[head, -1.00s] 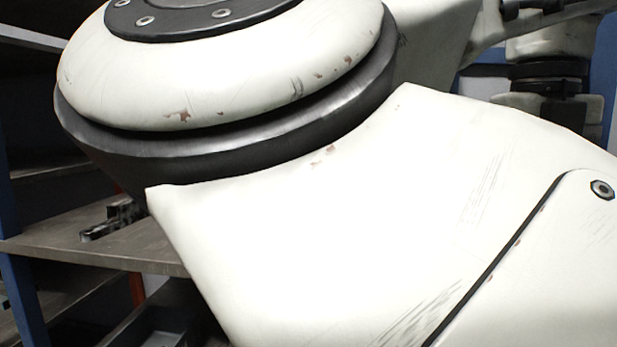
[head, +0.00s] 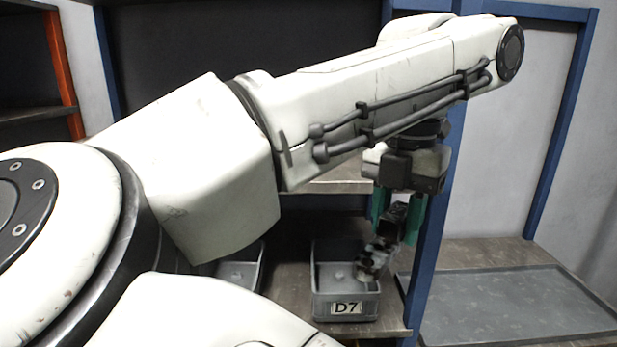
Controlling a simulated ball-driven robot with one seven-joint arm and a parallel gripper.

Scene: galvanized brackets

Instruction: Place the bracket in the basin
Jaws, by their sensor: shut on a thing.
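My gripper (head: 398,222) is at the right of the head view, pointing down, with its green fingers shut on a dark metal bracket (head: 372,262). The bracket hangs tilted below the fingers. Part of the basin's inside shows to the left of the bracket.
A second grey bin (head: 240,272) stands to the left, partly hidden by my arm. A blue shelf post (head: 432,240) rises close to the right of my gripper. A shelf board (head: 340,182) runs above the basin. A grey tray (head: 510,308) lies at the right.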

